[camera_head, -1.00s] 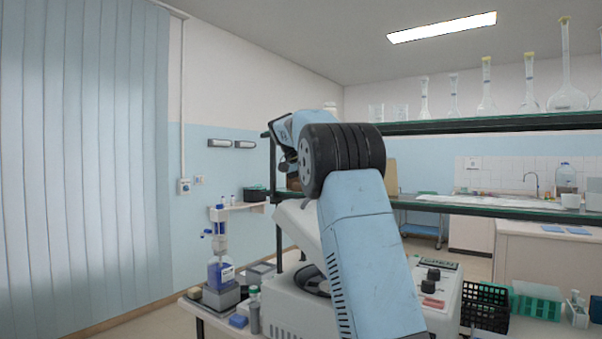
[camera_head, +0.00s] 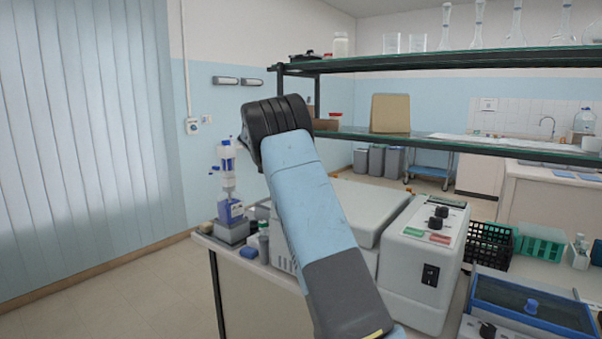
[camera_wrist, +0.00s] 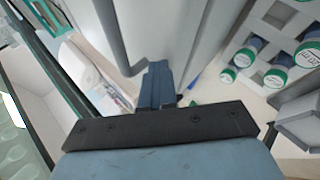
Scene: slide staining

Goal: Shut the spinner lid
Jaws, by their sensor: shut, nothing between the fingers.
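The spinner (camera_head: 410,285) is a white-grey machine with a control panel and knobs at its right, on the bench in the head view. Its pale grey lid (camera_head: 368,207) lies down flat over the body. My arm hides the lid's left part and the front of the machine. My gripper (camera_wrist: 157,84) is shut and empty in the wrist view, close to a large pale surface; I cannot tell whether they touch. My arm hides the gripper in the head view.
A blue bottle with a dispenser (camera_head: 230,205) stands left of the spinner. A black basket (camera_head: 488,245), a green rack (camera_head: 542,243) and a blue-framed tray (camera_head: 530,303) sit at the right. A glass shelf (camera_head: 440,62) runs behind. Green-capped vials (camera_wrist: 275,78) show in the wrist view.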

